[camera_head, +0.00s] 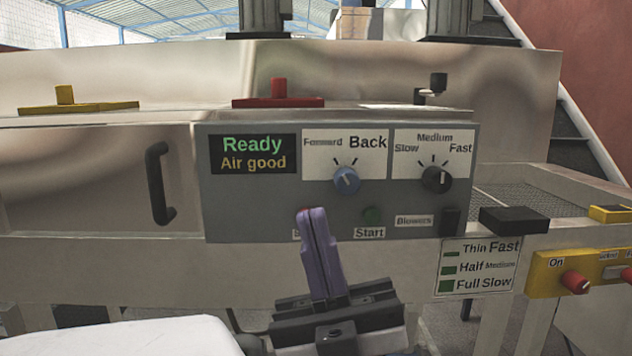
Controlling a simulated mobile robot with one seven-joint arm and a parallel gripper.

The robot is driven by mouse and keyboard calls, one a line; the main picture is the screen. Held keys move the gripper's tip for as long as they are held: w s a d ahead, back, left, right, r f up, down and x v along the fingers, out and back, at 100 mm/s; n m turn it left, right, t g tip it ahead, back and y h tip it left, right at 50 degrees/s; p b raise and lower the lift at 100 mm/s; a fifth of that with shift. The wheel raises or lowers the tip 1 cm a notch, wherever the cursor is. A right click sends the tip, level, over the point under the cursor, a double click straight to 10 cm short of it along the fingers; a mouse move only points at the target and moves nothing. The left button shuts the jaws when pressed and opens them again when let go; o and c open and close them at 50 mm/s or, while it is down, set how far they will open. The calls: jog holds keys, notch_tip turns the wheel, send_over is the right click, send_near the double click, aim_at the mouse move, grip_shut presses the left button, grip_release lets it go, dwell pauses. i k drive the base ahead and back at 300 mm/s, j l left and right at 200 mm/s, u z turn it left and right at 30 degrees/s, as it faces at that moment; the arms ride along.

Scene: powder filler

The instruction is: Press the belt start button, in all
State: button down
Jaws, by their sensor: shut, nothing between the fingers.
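The grey control panel (255,212) faces me on the front of the metal machine. The fingers cover most of a red button and most of a label beginning with "B". I cannot tell whether the tips touch the panel.
A display (254,154) reads "Ready" and "Air good". A black handle (159,184) sticks out at left; a yellow box (547,274) stands at lower right.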

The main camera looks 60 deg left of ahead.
aim_at(371, 216)
jog(key=u, duration=0.4)
jog(key=l+u, duration=0.1)
jog(key=u, duration=0.65)
jog(key=k+l+u, duration=0.1)
jog(key=u, duration=0.3)
